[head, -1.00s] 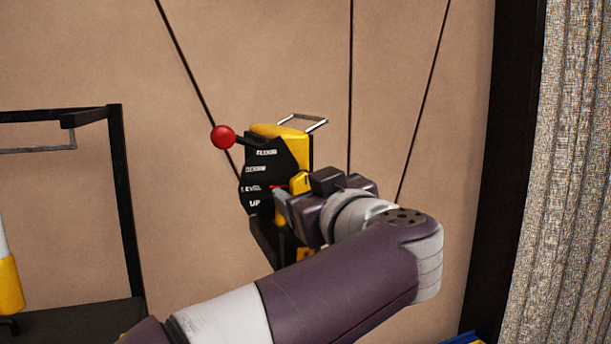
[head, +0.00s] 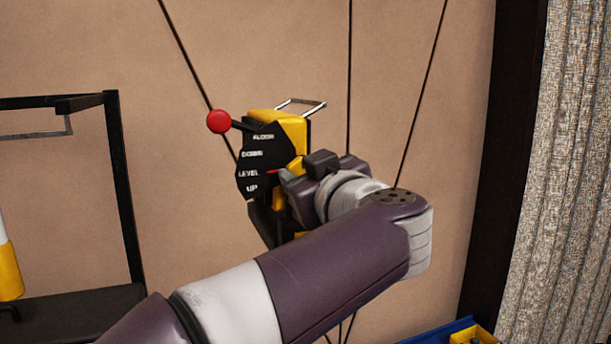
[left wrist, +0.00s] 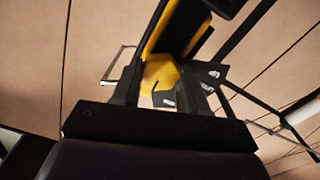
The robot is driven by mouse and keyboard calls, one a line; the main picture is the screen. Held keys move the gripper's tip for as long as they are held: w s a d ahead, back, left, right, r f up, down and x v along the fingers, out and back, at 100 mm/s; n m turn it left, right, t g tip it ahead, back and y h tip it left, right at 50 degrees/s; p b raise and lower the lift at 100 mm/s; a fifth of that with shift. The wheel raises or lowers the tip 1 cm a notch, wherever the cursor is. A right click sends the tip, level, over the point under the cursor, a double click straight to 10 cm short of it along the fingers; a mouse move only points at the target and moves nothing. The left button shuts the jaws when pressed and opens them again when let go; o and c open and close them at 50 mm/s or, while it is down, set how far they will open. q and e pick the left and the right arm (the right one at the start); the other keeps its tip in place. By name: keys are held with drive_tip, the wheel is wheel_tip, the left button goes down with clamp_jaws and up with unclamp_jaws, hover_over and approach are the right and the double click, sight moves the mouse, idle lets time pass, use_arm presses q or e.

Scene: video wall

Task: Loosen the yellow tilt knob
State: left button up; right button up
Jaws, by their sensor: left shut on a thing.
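The yellow tilt knob (head: 296,165) sits on the side of a yellow and black head unit, beside a black dial plate (head: 255,160) with white labels. A thin red pointer is by the LEVEL label. My left gripper (head: 291,180) is at the knob and covers much of it. In the left wrist view the yellow knob (left wrist: 160,75) shows between the two fingers, which are shut on it. My right gripper is in neither view.
A red ball (head: 219,121) on a short lever sticks out at the unit's upper left. A metal wire handle (head: 300,104) tops the unit. Dark cables run behind it. A black frame (head: 120,190) stands left, a grey curtain (head: 565,170) right. A blue bin (head: 445,331) is at the bottom.

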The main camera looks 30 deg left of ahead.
use_arm(q)
drive_tip(key=shift+f+n+b, duration=0.1)
drive_tip(key=shift+n+b, duration=5.8)
drive_tip(key=shift+n, duration=5.9)
drive_tip(key=o, duration=1.1)
drive_tip(key=shift+c, duration=0.2)
